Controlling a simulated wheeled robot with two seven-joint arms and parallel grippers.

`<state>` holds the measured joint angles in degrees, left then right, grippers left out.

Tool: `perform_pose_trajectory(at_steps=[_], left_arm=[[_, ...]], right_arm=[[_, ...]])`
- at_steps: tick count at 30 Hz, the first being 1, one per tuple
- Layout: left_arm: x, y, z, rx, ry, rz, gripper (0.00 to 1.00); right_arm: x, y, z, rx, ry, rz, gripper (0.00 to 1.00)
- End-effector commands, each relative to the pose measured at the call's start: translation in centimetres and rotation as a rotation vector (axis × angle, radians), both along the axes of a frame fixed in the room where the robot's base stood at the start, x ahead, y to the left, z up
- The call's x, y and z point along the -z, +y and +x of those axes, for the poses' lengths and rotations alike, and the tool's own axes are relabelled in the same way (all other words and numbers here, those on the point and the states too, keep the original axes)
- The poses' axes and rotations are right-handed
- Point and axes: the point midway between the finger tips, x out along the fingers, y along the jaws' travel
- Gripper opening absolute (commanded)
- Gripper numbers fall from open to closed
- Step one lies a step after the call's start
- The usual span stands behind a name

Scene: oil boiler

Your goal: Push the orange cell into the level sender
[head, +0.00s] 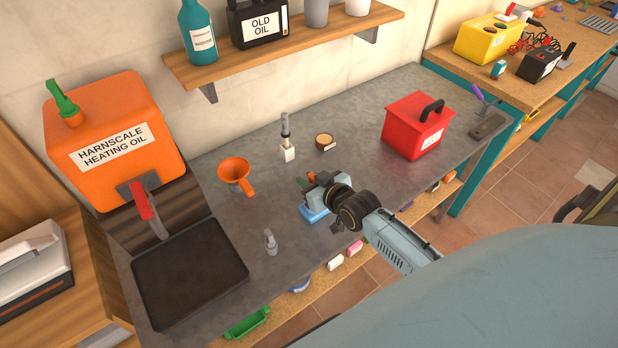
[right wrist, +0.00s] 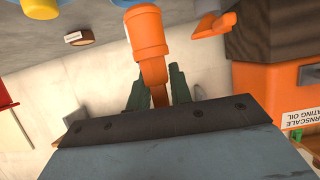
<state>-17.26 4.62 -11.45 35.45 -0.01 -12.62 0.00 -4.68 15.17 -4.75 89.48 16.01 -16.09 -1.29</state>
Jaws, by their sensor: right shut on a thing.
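My right gripper (head: 307,184) is over the middle of the grey workbench, its jaws partly hidden by its own body. In the right wrist view its dark green fingers (right wrist: 162,85) are shut on the orange cell (right wrist: 147,38), a rounded orange cylinder that sticks out past the fingertips. Only a bit of orange (head: 312,177) shows at the gripper in the head view. A white block with an upright grey and black stem (head: 287,150) stands behind the gripper, apart from it; I cannot tell for sure whether it is the level sender. My left gripper is not in view.
An orange funnel (head: 235,173), a small round tan-topped item (head: 325,141) and a small grey fitting (head: 270,242) stand on the bench (head: 225,215). A red box (head: 412,127) is at right. The heating oil tank (head: 115,130) and a dark tray (head: 190,275) are at left.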

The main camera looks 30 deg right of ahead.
Motion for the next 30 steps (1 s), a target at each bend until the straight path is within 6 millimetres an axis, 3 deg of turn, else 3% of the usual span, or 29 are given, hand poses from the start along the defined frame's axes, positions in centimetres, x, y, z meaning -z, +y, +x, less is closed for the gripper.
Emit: perform_pose_trajectory(at_steps=[30], left_arm=[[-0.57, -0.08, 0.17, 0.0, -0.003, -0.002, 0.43]], right_arm=[[-0.15, -0.03, 0.03, 0.0, -0.001, 0.0, 0.0]])
